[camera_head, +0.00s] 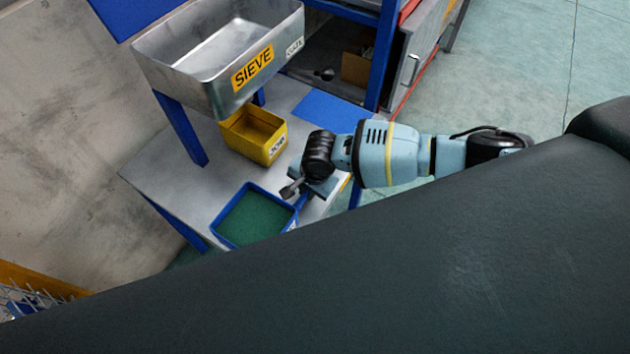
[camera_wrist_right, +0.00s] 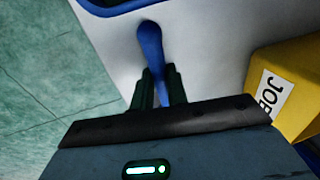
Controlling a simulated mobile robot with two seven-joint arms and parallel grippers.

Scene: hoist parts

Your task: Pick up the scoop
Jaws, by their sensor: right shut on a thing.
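My right gripper (camera_head: 292,189) reaches in from the right over the lower shelf, beside the right corner of a blue bin (camera_head: 226,206) with a green inside. In the right wrist view, its two dark fingers (camera_wrist_right: 159,90) are closed around a blue handle (camera_wrist_right: 150,42), which I take to be the scoop's. The handle's rounded end points toward the top of that view. The rest of the scoop is hidden or cannot be made out. My left gripper is not in view.
A yellow bin (camera_head: 262,149) labelled JOB stands on the shelf (camera_head: 180,180) behind the blue bin; it also shows in the right wrist view (camera_wrist_right: 300,95). A metal SIEVE tray (camera_head: 165,50) is above, on blue posts. Open green floor (camera_head: 530,60) lies to the right.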

